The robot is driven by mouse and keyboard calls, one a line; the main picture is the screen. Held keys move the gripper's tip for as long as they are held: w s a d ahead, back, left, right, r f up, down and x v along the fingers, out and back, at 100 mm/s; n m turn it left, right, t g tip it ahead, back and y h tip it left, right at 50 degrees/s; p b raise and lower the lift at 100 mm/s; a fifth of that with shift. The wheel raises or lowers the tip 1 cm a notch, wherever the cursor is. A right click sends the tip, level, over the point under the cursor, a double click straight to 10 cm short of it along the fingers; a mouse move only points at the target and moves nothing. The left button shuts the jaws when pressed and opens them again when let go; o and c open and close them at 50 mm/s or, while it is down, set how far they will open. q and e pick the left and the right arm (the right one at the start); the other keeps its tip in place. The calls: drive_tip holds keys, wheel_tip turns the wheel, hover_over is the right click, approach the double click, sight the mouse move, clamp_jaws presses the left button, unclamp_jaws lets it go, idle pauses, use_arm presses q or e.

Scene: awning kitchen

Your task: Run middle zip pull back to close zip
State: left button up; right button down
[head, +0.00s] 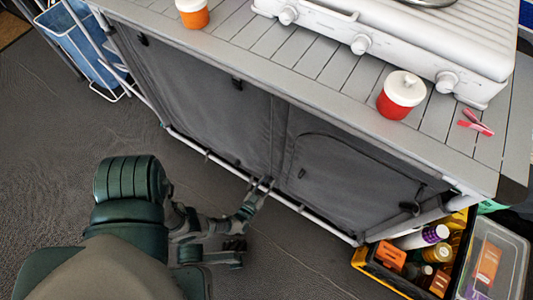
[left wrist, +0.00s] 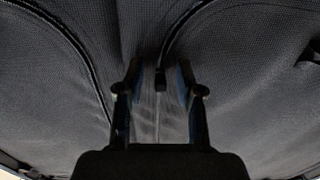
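The grey fabric front (head: 330,165) of the kitchen has a curved dark zip on its right panel. In the left wrist view the small dark zip pull (left wrist: 161,79) hangs at the lower left end of that zip. The fingers are apart and I see no contact with the pull. In the head view my left gripper (head: 254,215) is low in front of the fabric, near the bottom rail. My right gripper is not in view.
A pale rail (head: 210,158) runs along the bottom of the fabric. The slatted top carries a white stove (head: 400,40), a red jar (head: 401,95) and pink tongs (head: 476,123). A crate of bottles (head: 376,268) stands at the lower right. Floor at left is clear.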

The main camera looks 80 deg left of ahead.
sight(266, 183)
use_arm(q)
wheel_tip(266, 183, up, 9)
drive_tip(key=shift+s+d+r, duration=0.1)
drive_tip(key=shift+d+r, duration=0.05)
drive_tip(key=shift+r, duration=0.05)
idle(0.3)
